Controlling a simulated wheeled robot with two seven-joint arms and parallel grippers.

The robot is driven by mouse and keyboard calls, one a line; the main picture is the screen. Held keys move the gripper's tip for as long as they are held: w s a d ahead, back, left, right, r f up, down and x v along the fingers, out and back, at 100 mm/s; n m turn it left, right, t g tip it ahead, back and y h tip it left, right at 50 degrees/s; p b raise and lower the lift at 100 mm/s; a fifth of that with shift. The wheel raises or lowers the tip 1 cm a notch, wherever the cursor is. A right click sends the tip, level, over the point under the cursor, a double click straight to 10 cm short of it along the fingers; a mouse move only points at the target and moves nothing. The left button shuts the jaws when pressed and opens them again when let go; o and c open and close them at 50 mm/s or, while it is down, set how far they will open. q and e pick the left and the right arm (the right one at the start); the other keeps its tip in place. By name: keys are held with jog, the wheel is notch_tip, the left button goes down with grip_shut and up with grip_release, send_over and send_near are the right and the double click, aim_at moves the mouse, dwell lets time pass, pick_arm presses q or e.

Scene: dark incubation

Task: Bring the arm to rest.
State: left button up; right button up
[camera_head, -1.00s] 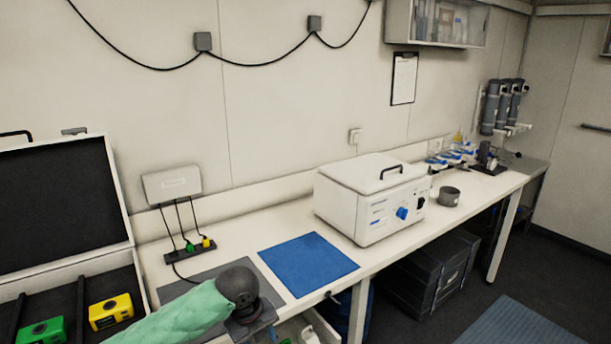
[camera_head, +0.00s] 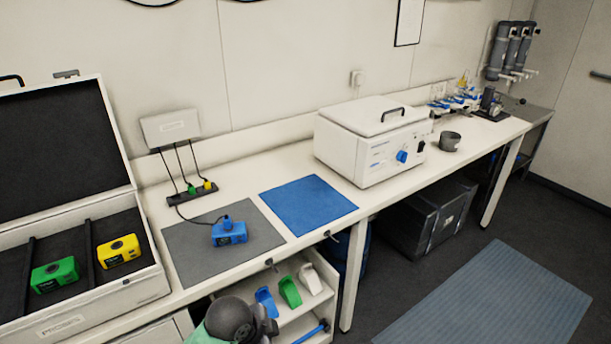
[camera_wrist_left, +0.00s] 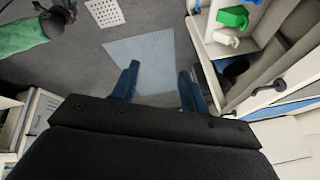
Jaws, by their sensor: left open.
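The arm to be rested is my left arm (camera_head: 235,322); only its green sleeve and dark joint show at the bottom edge of the head view, in front of the bench shelves. Its gripper is hidden there. In the left wrist view my left gripper (camera_wrist_left: 157,88) has two blue fingers spread apart with nothing between them, above the floor. A green-sleeved part of my body (camera_wrist_left: 25,35) shows at upper left of that view. A blue device (camera_head: 229,233) rests on the grey mat (camera_head: 190,258), with a black cable running to it.
A blue mat (camera_head: 308,205) and white lidded box (camera_head: 345,150) are on the bench. An open case (camera_head: 140,290) holds green (camera_head: 55,274) and yellow (camera_head: 118,251) devices. Shelves (camera_head: 312,312) under the bench hold coloured scoops (camera_head: 290,291). The floor (camera_head: 415,285) at right is open.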

pick_arm(q)
jog(key=s+a+f+n+y, duration=0.2)
jog(key=s+a+f+n, duration=0.1)
jog(key=s+a+n, duration=0.45)
jog(key=s+a+f+n+y, duration=0.2)
jog(key=s+a+f+n, duration=0.2)
jog(key=s+a+n, duration=0.4)
jog(key=d+f+m, duration=0.1)
jog(key=d+f, duration=0.1)
jog(key=f, duration=1.1)
jog(key=d+f+m, duration=0.1)
jog(key=d+f, duration=0.1)
jog(key=f, duration=1.2)
jog(key=s+f, duration=0.3)
jog(key=f, duration=0.7)
jog(key=s+f+g, duration=0.1)
jog(key=s+f, duration=0.3)
jog(key=f, duration=0.7)
jog(key=shift+f+g, duration=0.2)
jog(key=shift+g, duration=0.1)
pick_arm(e)
jog(key=shift+w+d+r, duration=0.2)
jog(key=shift+d+r, duration=0.25)
jog(key=shift+r, duration=0.05)
pick_arm(q)
jog(key=shift+s+a, duration=0.1)
